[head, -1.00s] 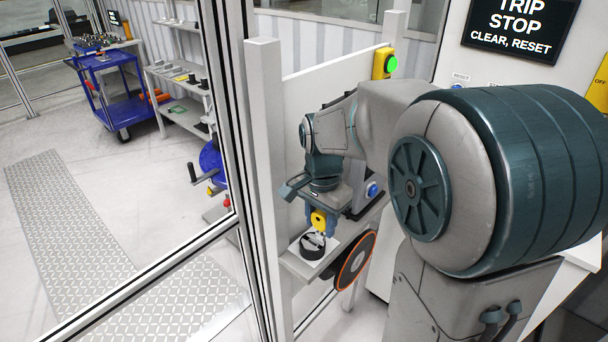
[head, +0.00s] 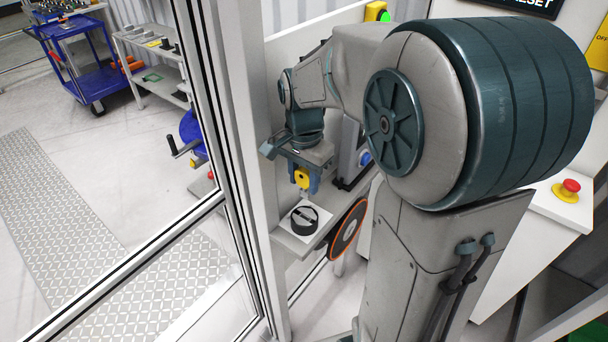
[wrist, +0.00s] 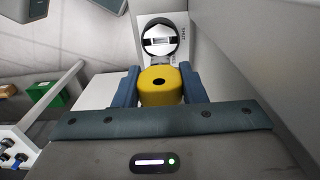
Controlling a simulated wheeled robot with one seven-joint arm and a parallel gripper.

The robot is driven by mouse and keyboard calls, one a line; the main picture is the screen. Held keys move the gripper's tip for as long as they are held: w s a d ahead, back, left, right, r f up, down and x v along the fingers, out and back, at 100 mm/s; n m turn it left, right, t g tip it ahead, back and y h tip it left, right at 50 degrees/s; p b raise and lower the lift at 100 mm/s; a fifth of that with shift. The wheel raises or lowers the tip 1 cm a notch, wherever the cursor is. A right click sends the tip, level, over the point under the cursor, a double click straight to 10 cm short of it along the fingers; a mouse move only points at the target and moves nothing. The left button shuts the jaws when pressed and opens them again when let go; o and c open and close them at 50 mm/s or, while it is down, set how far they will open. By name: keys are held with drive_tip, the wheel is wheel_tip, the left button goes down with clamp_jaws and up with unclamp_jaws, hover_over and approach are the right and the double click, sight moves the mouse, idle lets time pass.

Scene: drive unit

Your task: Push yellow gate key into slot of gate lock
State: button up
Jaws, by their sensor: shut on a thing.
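The yellow gate key (head: 302,178) is held between the two blue fingers of my gripper (head: 303,186). In the wrist view the key (wrist: 160,86) shows its rounded yellow head with a dark hole, with a finger of my gripper (wrist: 160,92) on each side. The key's lower end is hard to see.
The grey shelf (head: 290,243) carries the lock, and a black disc with an orange rim (head: 346,229) stands at its right. The gate's framed clear panel (head: 215,130) is close on the left. A red stop button (head: 570,186) is on the right.

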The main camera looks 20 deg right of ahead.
sight(304, 191)
drive_tip(key=shift+f+b, duration=1.9)
drive_tip(key=shift+f, duration=0.9)
wheel_tip(304, 191, down, 2)
drive_tip(key=b, duration=0.3)
drive_tip(key=shift+b, duration=0.4)
drive_tip(key=shift+f+b, duration=0.4)
drive_tip(key=shift+b, duration=0.6)
drive_tip(key=shift+f+b, duration=0.45)
drive_tip(key=shift+f, duration=0.2)
drive_tip(key=o, duration=1.2)
drive_tip(key=shift+o, duration=0.2)
drive_tip(key=shift+r, duration=0.1)
